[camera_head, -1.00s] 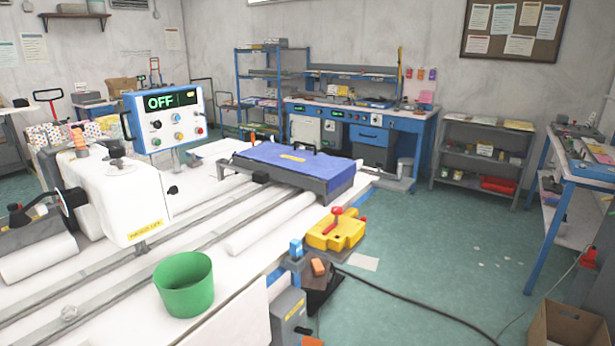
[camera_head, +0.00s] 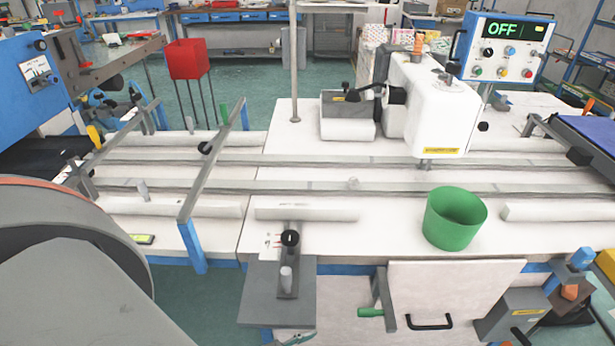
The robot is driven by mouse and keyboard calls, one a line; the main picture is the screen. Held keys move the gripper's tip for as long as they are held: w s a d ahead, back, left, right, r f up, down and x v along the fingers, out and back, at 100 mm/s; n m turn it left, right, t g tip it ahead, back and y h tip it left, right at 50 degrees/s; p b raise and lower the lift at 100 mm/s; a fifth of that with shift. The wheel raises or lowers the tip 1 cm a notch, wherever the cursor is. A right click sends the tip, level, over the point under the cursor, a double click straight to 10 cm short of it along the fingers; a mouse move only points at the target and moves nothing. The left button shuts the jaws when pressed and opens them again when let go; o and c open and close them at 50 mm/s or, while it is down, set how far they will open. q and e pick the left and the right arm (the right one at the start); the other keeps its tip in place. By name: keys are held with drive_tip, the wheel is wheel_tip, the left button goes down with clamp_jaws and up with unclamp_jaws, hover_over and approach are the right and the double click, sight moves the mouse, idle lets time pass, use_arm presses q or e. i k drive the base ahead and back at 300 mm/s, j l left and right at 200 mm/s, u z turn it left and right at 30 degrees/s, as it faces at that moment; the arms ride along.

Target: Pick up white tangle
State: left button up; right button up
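The white tangle (camera_head: 353,183) is a small pale clump lying on the white sewing table (camera_head: 330,240), by the grey rails left of the green bucket (camera_head: 455,218). It is small in this view and its strands cannot be made out. The green bucket stands upright near the table's front edge and its inside bottom is hidden. Neither of my grippers is in view, and nothing touches the tangle.
The white sewing machine head (camera_head: 430,105) stands behind the rails, and a control box reading OFF (camera_head: 505,47) is at the upper right. White rolls (camera_head: 307,213) lie along the table's front. A red bin (camera_head: 188,58) stands at the back left.

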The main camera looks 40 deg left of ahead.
sight(355, 182)
drive_tip(key=u, duration=0.75)
drive_tip(key=i+l, duration=0.05)
drive_tip(key=l, duration=0.05)
